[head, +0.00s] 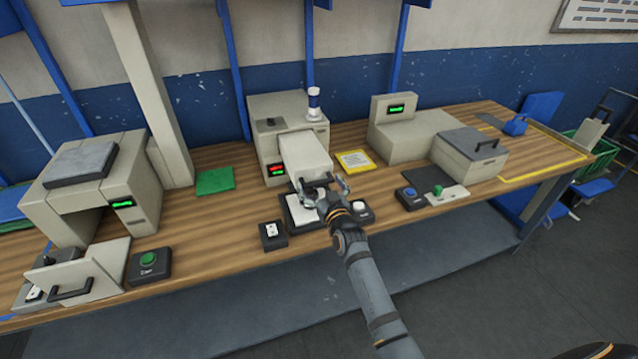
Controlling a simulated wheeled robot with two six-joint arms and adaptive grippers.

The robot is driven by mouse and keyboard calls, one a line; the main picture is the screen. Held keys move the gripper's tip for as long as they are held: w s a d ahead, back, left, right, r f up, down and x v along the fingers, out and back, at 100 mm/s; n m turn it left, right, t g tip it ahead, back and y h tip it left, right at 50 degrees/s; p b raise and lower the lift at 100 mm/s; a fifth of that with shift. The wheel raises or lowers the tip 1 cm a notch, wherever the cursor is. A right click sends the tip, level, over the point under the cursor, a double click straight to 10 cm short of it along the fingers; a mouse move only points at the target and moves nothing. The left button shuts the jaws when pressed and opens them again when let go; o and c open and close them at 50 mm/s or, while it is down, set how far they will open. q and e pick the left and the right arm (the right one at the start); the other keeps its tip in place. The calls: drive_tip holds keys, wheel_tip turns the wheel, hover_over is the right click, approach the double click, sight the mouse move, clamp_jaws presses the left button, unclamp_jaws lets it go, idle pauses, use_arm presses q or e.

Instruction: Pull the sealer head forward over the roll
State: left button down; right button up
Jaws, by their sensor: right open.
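The sealer head (305,153) is a pale block jutting from the front of the middle machine (262,108). A dark handle (317,182) is on its front end. My right gripper (322,187) is open at the handle, with its fingers to either side; I cannot tell whether they touch it. Below the head is a dark-framed pad with a pale top (300,212), partly hidden by the head and gripper. I cannot make out a roll there. My left gripper is not in view.
Small control boxes stand left (273,234) and right (362,211) of the pad. A yellow-framed card (355,161) lies right of the middle machine. Other machines stand left (122,185) and right (415,140) on the wooden bench (215,235). A green pad (215,181) lies to the left.

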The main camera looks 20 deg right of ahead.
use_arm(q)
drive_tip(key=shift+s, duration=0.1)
use_arm(e)
drive_tip(key=s, duration=1.2)
drive_tip(key=shift+d, duration=0.2)
drive_tip(key=s+d+f+g, duration=0.1)
drive_tip(key=s+f+g, duration=0.25)
drive_tip(key=f, duration=0.85)
drive_tip(key=s+f+g, duration=0.2)
drive_tip(key=s+f, duration=0.3)
drive_tip(key=f, duration=0.7)
drive_tip(key=s+d+f+g, duration=0.1)
drive_tip(key=s+f+g, duration=0.25)
drive_tip(key=f, duration=0.85)
drive_tip(key=s+d+f+g, duration=0.2)
drive_tip(key=s+f, duration=0.4)
drive_tip(key=s, duration=0.5)
drive_tip(key=s+d+f+g+h, duration=0.1)
drive_tip(key=s+d+f+g, duration=0.1)
drive_tip(key=s+f, duration=0.4)
drive_tip(key=s+d+f+g, duration=0.2)
drive_tip(key=s+f, duration=0.4)
drive_tip(key=s, duration=1)
drive_tip(key=shift+s+f+g, duration=0.15)
drive_tip(key=shift+f+g, duration=0.25)
drive_tip(key=shift+g, duration=0.5)
